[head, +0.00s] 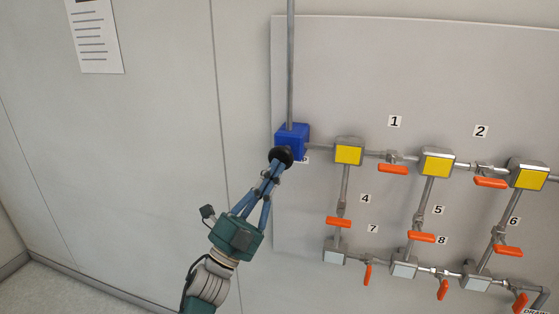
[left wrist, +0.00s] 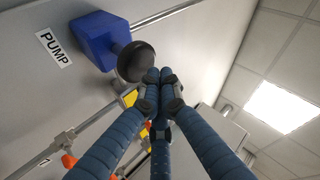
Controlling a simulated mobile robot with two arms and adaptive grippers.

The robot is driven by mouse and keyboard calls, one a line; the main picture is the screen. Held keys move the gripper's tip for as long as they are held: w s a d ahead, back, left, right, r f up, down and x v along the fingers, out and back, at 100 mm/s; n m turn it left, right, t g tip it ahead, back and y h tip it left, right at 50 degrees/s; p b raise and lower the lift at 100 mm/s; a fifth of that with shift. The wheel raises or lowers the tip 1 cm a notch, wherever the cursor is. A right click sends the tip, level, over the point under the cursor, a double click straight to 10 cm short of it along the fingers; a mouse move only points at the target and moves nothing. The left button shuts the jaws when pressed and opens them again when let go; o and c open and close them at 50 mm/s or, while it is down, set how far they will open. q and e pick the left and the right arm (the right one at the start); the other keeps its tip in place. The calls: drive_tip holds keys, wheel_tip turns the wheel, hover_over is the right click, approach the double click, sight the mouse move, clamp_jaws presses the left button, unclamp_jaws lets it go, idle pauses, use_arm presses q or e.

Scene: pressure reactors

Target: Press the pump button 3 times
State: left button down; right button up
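The pump is a blue box (head: 291,138) on the wall panel, with a round black button (head: 281,157) on its front. In the left wrist view the blue box (left wrist: 98,40) and the black button (left wrist: 136,62) on its short stem show beside the PUMP label (left wrist: 54,47). My left gripper (head: 276,169) has its blue fingers drawn together, with nothing between them. In the left wrist view its fingertips (left wrist: 160,76) are right beside the button's edge; I cannot tell whether they touch it. My right gripper is in neither view.
Right of the pump, pipes link yellow-faced boxes (head: 348,154) and grey boxes (head: 403,269) with several orange valve handles (head: 393,170). A vertical pipe (head: 290,65) rises from the pump. The wall left of the panel is bare except for a paper sheet (head: 95,35).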

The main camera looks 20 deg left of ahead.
use_arm(q)
drive_tip(key=shift+w, duration=0.15)
drive_tip(key=shift+w, duration=0.3)
drive_tip(key=shift+w+r+b, duration=0.1)
drive_tip(key=shift+w+b, duration=1)
drive_tip(key=shift+w, duration=0.5)
idle(1.7)
drive_tip(key=shift+s, duration=0.15)
drive_tip(key=shift+s+f+p, duration=0.2)
drive_tip(key=shift+s+p, duration=0.3)
drive_tip(key=shift+s, duration=1.3)
drive_tip(key=shift+s, duration=0.1)
drive_tip(key=s+p, duration=0.1)
drive_tip(key=s, duration=0.4)
drive_tip(key=shift+a, duration=0.1)
